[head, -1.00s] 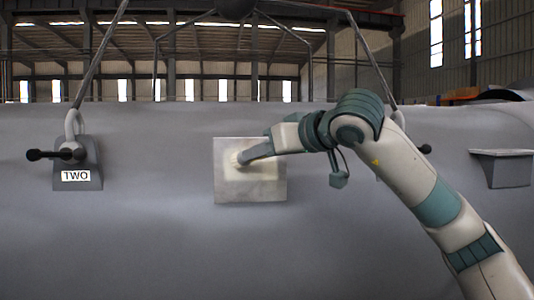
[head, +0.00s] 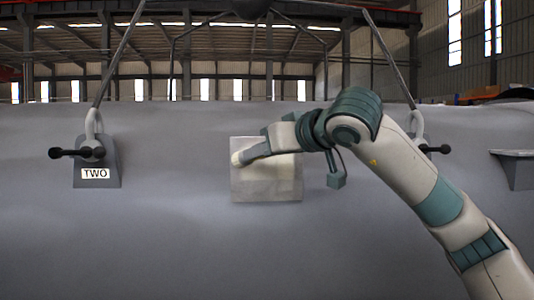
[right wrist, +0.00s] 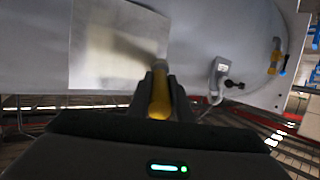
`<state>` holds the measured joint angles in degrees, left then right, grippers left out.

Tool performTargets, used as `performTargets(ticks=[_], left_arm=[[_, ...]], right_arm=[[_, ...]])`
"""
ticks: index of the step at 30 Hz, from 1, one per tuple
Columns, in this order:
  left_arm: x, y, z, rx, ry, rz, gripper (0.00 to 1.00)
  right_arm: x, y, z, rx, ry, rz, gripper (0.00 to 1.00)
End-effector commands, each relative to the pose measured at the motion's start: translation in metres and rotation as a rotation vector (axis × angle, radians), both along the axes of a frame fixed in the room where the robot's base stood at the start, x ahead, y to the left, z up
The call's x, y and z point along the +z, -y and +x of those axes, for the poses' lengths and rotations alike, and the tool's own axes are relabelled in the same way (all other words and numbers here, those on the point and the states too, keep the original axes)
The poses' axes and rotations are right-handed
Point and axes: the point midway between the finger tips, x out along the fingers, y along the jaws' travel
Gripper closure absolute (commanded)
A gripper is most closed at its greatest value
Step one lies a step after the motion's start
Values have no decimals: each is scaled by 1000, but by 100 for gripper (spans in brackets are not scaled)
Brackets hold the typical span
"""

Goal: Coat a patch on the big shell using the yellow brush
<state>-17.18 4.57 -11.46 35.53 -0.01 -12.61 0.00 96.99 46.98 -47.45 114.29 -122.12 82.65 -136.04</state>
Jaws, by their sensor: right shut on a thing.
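The big shell (head: 180,235) is a grey curved body across the head view. A square, lighter patch (head: 270,185) is on its side, and it also shows in the right wrist view (right wrist: 95,65). My right gripper (head: 262,150) is in front of the patch. In the right wrist view the gripper (right wrist: 160,88) is shut on the yellow brush (right wrist: 160,100). The brush's pale head (head: 237,158) is at the patch's left edge; I cannot tell whether it touches. My left gripper is not in view.
A lifting bracket labelled TWO (head: 97,165) with a black-knobbed pin is left of the patch. Another shackle (head: 417,125) is behind my right arm. A small ledge (head: 515,168) sticks out at the far right. Slings rise from both shackles.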

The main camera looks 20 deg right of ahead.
Motion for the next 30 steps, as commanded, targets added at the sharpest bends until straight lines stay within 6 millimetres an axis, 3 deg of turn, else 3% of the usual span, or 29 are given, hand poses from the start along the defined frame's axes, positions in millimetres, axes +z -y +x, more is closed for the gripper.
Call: performTargets(ticks=[14, 30], left_arm=[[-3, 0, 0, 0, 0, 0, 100], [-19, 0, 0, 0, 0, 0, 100]], right_arm=[[0, -2, -6, 0, 1, -1, 100], [0, -14, -48, 1, 3, 1, 100]])
